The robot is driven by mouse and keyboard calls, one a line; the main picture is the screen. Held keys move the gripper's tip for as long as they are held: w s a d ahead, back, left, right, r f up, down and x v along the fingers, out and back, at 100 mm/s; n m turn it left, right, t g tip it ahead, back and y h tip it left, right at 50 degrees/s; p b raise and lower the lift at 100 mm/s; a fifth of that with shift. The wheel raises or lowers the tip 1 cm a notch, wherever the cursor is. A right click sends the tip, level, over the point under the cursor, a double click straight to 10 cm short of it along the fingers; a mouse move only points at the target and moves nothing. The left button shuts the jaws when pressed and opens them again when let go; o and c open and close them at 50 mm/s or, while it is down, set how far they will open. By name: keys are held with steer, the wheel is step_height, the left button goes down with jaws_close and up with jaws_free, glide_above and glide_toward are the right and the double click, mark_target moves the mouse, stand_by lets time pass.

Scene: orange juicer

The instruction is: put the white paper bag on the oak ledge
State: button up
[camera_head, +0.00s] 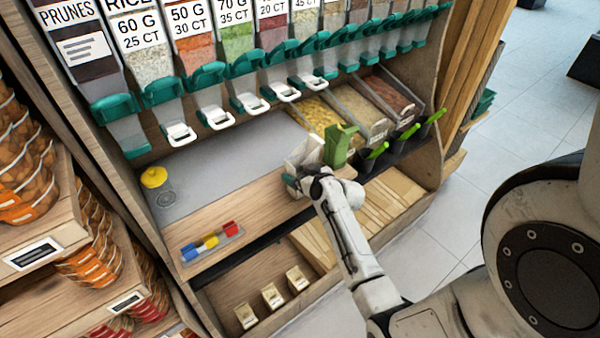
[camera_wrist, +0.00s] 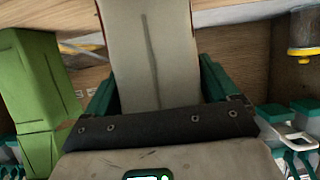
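The white paper bag (camera_head: 303,152) is at the right end of the oak ledge (camera_head: 225,208), beside a green paper bag (camera_head: 339,146). My gripper (camera_head: 303,183) reaches it from the front. In the wrist view, the white bag (camera_wrist: 152,50) fills the space between my green fingers (camera_wrist: 158,88), which lie against its two sides. My gripper looks shut on it. The bag's lower part is partly hidden by the gripper, and I cannot tell whether it rests on the ledge or hangs just above it.
The green bag stands close by, left in the wrist view (camera_wrist: 32,95). A yellow-lidded jar (camera_head: 155,180) stands on the grey surface behind. Dispensers with teal spouts (camera_head: 207,78) hang above. The ledge's middle is clear.

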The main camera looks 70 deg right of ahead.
steer(key=shift+o, duration=0.9)
steer(key=shift+r, duration=0.2)
steer(key=v, duration=1.2)
steer(key=w+a+f+n+g+y, duration=0.2)
steer(key=a+y, duration=0.1)
steer(key=a, duration=0.6)
steer(key=w+a+f+n+g+y, duration=0.1)
steer(key=a+f+n+y, duration=0.15)
steer(key=a, duration=0.55)
steer(key=s+a+n+g+y, duration=0.1)
steer(key=s+a+g, duration=0.6)
steer(key=s+a, duration=0.2)
steer(key=a, duration=0.2)
steer(key=shift+s+a+f, duration=0.2)
steer(key=shift+a+f, duration=0.05)
steer(key=shift+f, duration=0.05)
